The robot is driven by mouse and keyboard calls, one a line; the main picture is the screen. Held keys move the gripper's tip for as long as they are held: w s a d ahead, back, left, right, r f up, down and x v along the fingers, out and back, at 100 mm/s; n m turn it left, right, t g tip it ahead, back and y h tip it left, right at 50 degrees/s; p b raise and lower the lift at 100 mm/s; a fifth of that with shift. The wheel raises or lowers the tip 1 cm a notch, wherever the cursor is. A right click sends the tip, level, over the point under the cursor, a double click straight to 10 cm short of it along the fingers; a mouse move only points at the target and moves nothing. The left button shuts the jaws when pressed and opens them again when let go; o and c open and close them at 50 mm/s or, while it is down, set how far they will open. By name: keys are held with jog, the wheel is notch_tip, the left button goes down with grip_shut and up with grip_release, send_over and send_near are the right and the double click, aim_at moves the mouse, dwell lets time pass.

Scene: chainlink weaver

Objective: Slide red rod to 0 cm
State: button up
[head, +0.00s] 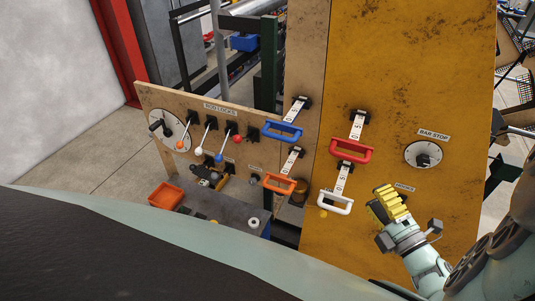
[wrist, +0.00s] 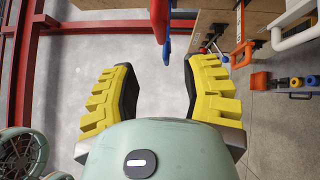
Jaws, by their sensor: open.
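The red rod's handle (head: 350,151) is a red U-shaped grip at the outer end of a white numbered strip (head: 355,127) that sticks out from the yellow panel (head: 420,60). The strip's digits are too small to read surely. In the wrist view the red handle (wrist: 159,18) shows at the top centre, ahead of the gap between the fingers. My gripper (head: 388,204) has yellow ribbed fingers and is to the lower right of the red handle, apart from it. In the wrist view my gripper (wrist: 159,68) is open and empty.
A white handle (head: 335,203) hangs just below the red one, close to my gripper. A blue handle (head: 282,131) and an orange handle (head: 279,185) are to the left. A bar stop dial (head: 423,154) is on the right. Small levers (head: 208,135) stand on the left board.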

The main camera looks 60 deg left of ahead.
aim_at(348, 157)
jog(key=shift+p+x, duration=0.3)
jog(key=shift+x, duration=6.3)
jog(key=shift+c, duration=0.2)
grip_shut()
